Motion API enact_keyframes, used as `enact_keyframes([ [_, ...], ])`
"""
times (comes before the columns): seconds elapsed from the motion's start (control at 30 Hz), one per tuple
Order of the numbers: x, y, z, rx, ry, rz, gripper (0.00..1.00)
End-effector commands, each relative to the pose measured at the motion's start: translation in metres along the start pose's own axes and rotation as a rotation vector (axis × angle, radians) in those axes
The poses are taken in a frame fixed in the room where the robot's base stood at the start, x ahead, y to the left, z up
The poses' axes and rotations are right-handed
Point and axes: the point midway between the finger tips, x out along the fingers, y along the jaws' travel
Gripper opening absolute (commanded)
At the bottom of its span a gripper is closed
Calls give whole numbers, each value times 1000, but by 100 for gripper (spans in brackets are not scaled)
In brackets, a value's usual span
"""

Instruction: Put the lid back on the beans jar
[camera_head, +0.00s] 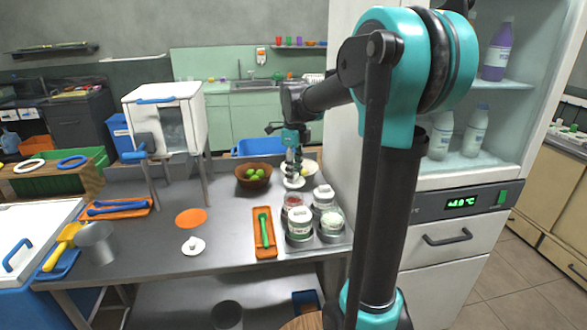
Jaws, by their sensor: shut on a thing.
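Several jars stand together on a tray (283,246) at the right end of the metal table. The back-left jar (291,203) shows reddish contents and seems to have no lid; I cannot read a label to confirm it is the beans jar. The back-right jar (323,198) and front-left jar (299,223) have white lids. My gripper (293,170) points down behind the back-left jar, apparently shut on a white lid (292,184) above the table. Another white knobbed lid (193,246) lies on the table.
An orange tray with a green-handled tool (264,231) lies left of the jars. A brown bowl of green fruit (254,175) stands behind. A pale plate (309,168) is close behind my gripper. An orange disc (191,218) lies left. The fridge (455,205) borders the right.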

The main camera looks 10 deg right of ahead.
Motion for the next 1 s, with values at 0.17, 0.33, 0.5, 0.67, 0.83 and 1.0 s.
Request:
enact_keyframes([
  [0.17, 16, 0, 0, 0, 0, 0, 20],
  [0.33, 31, 0, 0, -1, 0, 0, 20],
  [0.5, 43, 0, 0, -1, 0, 0, 20],
  [0.67, 49, 0, 0, -1, 0, 0, 20],
  [0.83, 51, 0, 0, -1, 0, 0, 20],
  [1.0, 51, 0, 0, -1, 0, 0, 20],
])
